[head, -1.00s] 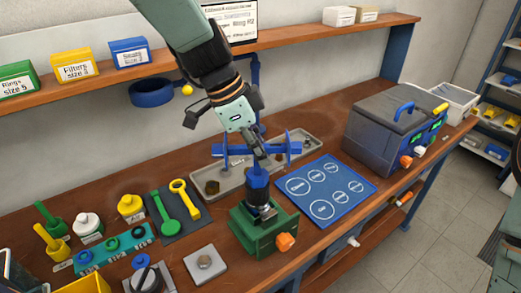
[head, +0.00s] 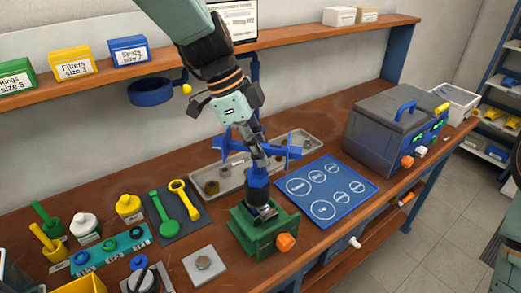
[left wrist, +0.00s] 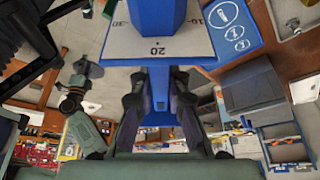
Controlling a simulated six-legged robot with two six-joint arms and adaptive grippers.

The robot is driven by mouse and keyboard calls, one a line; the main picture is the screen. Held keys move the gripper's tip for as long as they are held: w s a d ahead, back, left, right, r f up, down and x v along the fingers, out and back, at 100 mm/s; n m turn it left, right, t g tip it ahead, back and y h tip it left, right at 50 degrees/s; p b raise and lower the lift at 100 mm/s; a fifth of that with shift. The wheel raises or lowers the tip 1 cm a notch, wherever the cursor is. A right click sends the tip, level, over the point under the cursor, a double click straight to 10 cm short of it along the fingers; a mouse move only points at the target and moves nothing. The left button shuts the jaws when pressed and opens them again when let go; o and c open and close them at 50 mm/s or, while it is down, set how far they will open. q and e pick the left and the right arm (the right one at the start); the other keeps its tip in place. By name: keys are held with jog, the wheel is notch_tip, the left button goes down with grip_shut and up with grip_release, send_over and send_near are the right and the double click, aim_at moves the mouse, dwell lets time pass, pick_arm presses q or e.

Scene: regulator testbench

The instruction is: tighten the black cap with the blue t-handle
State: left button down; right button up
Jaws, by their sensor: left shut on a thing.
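The blue t-handle (head: 257,178) stands over the green fixture (head: 262,230), its wide socket end down and its crossbar up. My left gripper (head: 257,154) comes down from above and is shut on the t-handle near its crossbar. In the left wrist view, the fingers (left wrist: 161,105) lie on either side of a blue part of the handle. A dark part (head: 265,210) under the socket is probably the black cap; the socket and fixture hide most of it. I cannot tell how far the socket sits over it.
A grey tray (head: 213,188) with metal parts lies behind the fixture. A blue mat (head: 341,193) with white circles is to its right, and a grey metal plate (head: 187,263) to its left. A grey machine (head: 385,130) stands farther right.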

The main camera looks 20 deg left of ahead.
pick_arm(q)
jog(key=shift+m, duration=0.8)
jog(key=shift+m+g, duration=0.6)
jog(key=shift+m, duration=0.2)
jog(key=shift+m+g, duration=0.3)
jog(key=shift+m, duration=0.5)
jog(key=shift+s, duration=0.15)
jog(key=shift+m+g+p, duration=0.3)
jog(key=shift+m+p, duration=0.25)
jog(key=shift+m, duration=0.25)
jog(key=shift+m+g+y+p, duration=0.3)
jog(key=shift+m+y+p, duration=0.15)
jog(key=shift+m, duration=0.35)
